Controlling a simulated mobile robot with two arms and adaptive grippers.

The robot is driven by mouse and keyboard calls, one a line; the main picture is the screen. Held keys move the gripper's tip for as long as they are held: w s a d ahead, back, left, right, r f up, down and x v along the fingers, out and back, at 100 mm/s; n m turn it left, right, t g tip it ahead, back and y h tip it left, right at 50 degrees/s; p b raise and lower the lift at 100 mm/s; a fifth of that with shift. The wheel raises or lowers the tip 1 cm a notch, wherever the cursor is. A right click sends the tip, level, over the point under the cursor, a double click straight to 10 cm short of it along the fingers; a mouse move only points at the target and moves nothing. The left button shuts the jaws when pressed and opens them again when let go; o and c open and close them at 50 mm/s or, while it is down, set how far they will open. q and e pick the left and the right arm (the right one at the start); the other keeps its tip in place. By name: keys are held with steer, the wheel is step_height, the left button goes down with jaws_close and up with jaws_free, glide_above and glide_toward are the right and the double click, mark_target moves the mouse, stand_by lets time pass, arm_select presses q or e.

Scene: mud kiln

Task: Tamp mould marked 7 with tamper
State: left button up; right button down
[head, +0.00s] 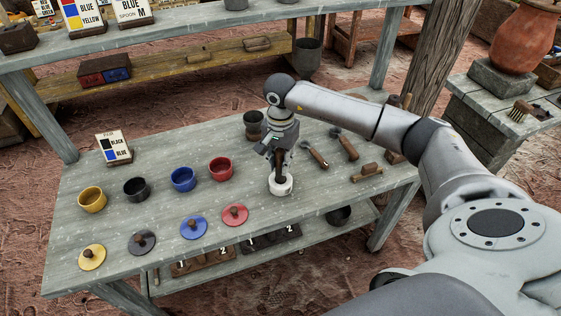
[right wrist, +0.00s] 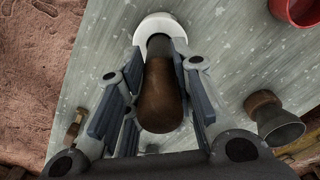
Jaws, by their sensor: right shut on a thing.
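My right gripper (head: 279,168) is over the grey worktable, right of the red bowl, pointing down. It is shut on an upright brown wooden handle (right wrist: 161,97), apparently the tamper's. Below the handle is a white round piece (head: 281,185), at or just above the tabletop; it also shows in the right wrist view (right wrist: 158,25). I cannot tell whether it is the tamper's foot or a separate ring. Dark blocks with white numerals (head: 206,260) lie on the lower shelf, partly hidden by the tabletop; no 7 is readable. My left gripper is out of view.
Yellow, black, blue and red bowls (head: 220,169) stand left, with several coloured lids (head: 194,227) in front. A sign (head: 115,148) stands behind them. A dark cup-shaped thing (head: 253,124) is behind my gripper; wooden-handled tools (head: 315,155) lie right. The front-right tabletop is clear.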

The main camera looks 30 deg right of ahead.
steer(key=shift+r+p, duration=1.7)
steer(key=shift+r, duration=1.7)
